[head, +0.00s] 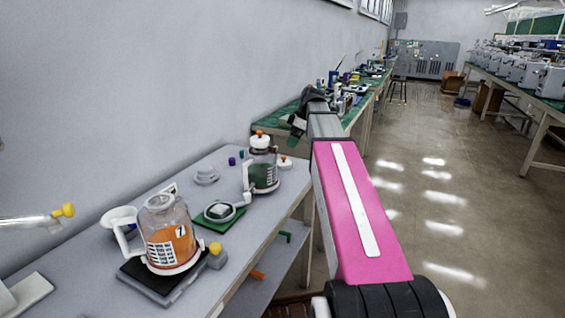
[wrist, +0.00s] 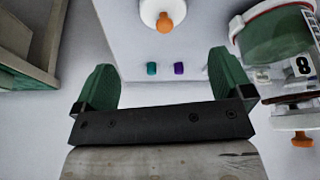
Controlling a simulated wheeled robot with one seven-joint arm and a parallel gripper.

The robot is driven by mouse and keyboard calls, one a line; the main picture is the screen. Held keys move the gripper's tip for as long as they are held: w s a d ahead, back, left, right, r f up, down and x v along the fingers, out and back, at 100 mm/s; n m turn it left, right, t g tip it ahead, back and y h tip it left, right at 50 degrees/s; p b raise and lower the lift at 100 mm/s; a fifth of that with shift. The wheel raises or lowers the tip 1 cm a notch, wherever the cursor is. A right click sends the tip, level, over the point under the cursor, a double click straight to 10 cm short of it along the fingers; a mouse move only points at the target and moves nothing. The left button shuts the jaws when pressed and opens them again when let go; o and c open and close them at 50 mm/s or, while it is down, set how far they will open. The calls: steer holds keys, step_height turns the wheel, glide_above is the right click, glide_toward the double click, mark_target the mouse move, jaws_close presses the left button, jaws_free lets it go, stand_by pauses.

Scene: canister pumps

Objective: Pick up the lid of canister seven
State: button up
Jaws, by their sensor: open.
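Canister seven (head: 170,240) is a clear jar with orange contents and a 7 on its label; its top looks uncovered. A loose white lid with an orange knob (head: 285,162) lies on the grey table beside canister eight (head: 262,172); it also shows at the top of the wrist view (wrist: 150,12). I cannot read any mark on this lid. Canister eight, with green contents, has its own orange-knobbed lid on top. My gripper (head: 297,125) is open and empty above the table's far end. In the wrist view, its green fingers (wrist: 163,82) are apart, with the loose lid ahead of them.
Canister eight (wrist: 275,40) stands close to the right finger. A cluttered green bench (head: 270,127) lies beyond the grey table (head: 235,262). Floor is open at right.

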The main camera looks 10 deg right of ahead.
mark_target(284, 157)
steer(key=x, duration=0.4)
steer(key=shift+a+f, duration=0.15)
steer(key=shift+f, duration=0.2)
steer(key=shift+s+x, duration=0.15)
steer(key=shift+x, duration=1.15)
steer(key=shift+s+x, duration=0.15)
steer(key=shift+x, duration=1.1)
steer(key=shift+a, duration=0.1)
steer(key=c, duration=1)
